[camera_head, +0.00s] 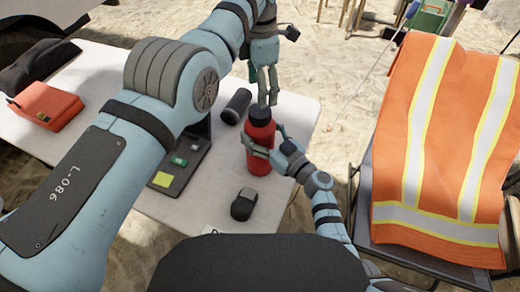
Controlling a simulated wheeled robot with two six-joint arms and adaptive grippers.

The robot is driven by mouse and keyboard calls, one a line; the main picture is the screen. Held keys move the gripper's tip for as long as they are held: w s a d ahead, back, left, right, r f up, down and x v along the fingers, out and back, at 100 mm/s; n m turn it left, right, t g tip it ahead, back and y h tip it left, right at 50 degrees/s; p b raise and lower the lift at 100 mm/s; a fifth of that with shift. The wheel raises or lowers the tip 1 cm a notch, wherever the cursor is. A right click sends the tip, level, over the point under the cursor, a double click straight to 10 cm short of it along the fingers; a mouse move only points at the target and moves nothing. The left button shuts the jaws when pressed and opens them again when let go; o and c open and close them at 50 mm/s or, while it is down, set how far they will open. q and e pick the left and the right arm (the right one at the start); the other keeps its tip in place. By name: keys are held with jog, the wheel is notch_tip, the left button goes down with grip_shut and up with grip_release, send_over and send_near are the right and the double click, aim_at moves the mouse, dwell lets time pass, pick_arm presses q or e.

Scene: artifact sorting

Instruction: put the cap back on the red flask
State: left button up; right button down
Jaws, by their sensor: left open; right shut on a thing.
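The red flask (261,148) stands upright on the white table, near its right side. A black cap-like piece (260,112) sits on top of it; I cannot tell how firmly it is seated. My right gripper (264,144) is shut on the flask's body, coming in from the lower right. My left gripper (268,88) is open and empty, pointing down just above the black top and apart from it.
A dark cylinder (236,106) lies left of the flask, and a small black object (243,204) is in front. A dark stand (190,155) with small items and a red case (43,106) are further left. An orange vest (400,150) hangs on the right.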

pick_arm(q)
notch_tip(320, 180, down, 8)
jog(key=shift+r, duration=0.25)
